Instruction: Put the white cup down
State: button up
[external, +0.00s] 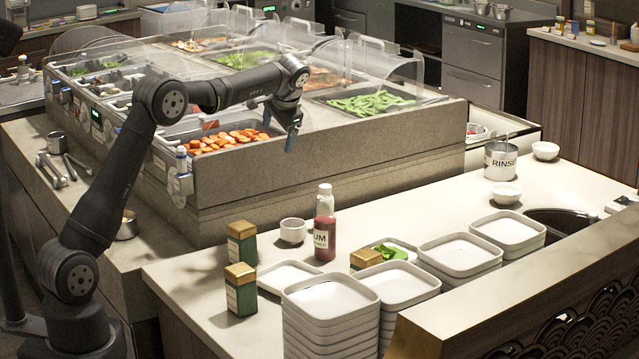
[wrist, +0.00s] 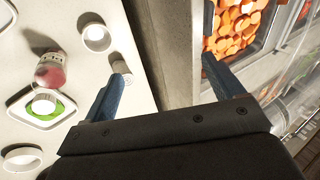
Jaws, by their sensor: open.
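A white cup (external: 293,231) stands upright on the pale counter (external: 210,290), just left of the red-filled bottle (external: 325,225). In the wrist view a white cup (wrist: 97,38) stands near the bottle (wrist: 50,72). My gripper (external: 292,138) points down, high by the carrot well's counter-side wall, well above and apart from the cup. In the wrist view my gripper (wrist: 163,68) has its blue fingers spread with nothing held between them.
Green gold-lidded boxes (external: 241,290), stacked white square dishes (external: 330,300) and a plate with green (external: 392,251) crowd the front counter. White bowls (external: 506,193) and a RINSE pot (external: 500,161) stand farther right. The carrot well (external: 227,138) lies left of my gripper.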

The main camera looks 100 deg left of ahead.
jog(key=w+d+m+t+y, duration=0.2)
jog(key=d+m+y, duration=0.15)
jog(key=m, duration=1.05)
jog(key=w+d+m+t+y, duration=0.2)
jog(key=m+y, duration=0.3)
jog(key=m, duration=1)
send_near(296, 227)
jog(key=a, duration=0.1)
jog(key=a+r, duration=0.1)
jog(key=a, duration=0.1)
jog(key=shift+w+r+n, duration=0.1)
jog(key=shift+n, duration=0.2)
notch_tip(296, 227, down, 3)
jog(key=shift+r, duration=0.25)
jog(key=shift+x, duration=1.05)
jog(key=shift+a+f, duration=0.4)
